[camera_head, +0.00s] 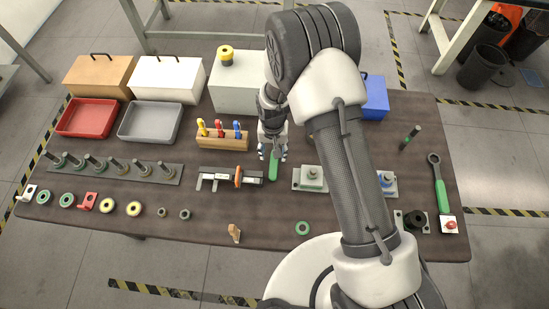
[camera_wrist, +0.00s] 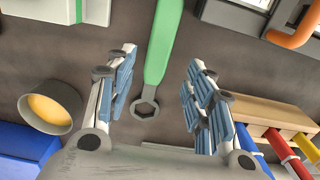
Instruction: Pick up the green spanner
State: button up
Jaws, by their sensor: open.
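The green spanner (camera_head: 273,168) lies on the dark bench, below my gripper (camera_head: 273,155). In the wrist view its green handle (camera_wrist: 163,40) runs up from between the fingers to the top edge, and its grey ring end sits lower, nearer the palm. My gripper (camera_wrist: 160,95) is open, with one blue-padded finger on each side of the spanner and gaps to both. Nothing is held. In the head view my gripper hides the spanner's ring end.
A wooden rack of coloured-handled tools (camera_head: 222,142) is behind left. A larger green-handled wrench (camera_head: 441,190) lies far right. The bench front has some clear room.

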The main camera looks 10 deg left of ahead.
notch_tip(320, 180, down, 4)
jog(key=shift+s+d+f+b, duration=0.15)
jog(key=shift+f+b, duration=0.05)
jog(key=shift+b, duration=0.2)
grip_shut()
dwell(0.3)
